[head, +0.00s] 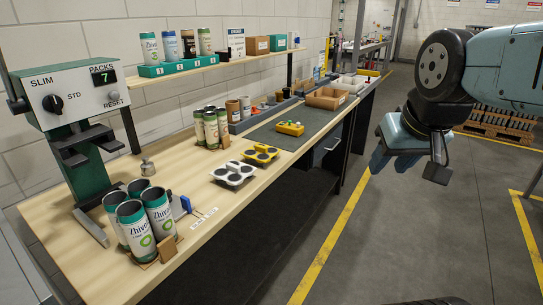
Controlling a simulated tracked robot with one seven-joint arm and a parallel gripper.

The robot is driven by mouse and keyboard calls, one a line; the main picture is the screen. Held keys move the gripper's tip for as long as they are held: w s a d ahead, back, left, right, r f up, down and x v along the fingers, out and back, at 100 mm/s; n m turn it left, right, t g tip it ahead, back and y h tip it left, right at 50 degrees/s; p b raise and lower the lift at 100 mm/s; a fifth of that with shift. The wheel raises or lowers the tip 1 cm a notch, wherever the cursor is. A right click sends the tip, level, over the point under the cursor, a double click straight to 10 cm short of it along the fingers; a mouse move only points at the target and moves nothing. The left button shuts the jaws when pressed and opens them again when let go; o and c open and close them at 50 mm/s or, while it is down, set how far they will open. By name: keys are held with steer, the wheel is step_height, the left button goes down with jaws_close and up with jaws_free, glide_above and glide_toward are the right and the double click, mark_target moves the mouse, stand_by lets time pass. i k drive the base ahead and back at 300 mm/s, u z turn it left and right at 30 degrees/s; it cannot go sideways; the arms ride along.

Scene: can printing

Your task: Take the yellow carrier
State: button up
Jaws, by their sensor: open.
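The yellow carrier (260,154) lies flat on the wooden workbench, around the middle of its length. It has several dark round openings, and no cans sit in it. A white carrier (234,172) of similar shape lies just in front of it, on the near side. My gripper (408,170) is open and empty. It hangs over the floor to the right of the bench, well apart from the yellow carrier.
Green-and-white cans (159,209) stand at the bench's near end beside a green machine (71,148). More cans (211,130) stand behind the carriers. An upper shelf (190,75) overhangs the bench's back. Open floor lies right.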

mark_target(262, 154)
steer(key=u, duration=0.15)
steer(key=i, duration=0.9)
steer(key=z, duration=0.1)
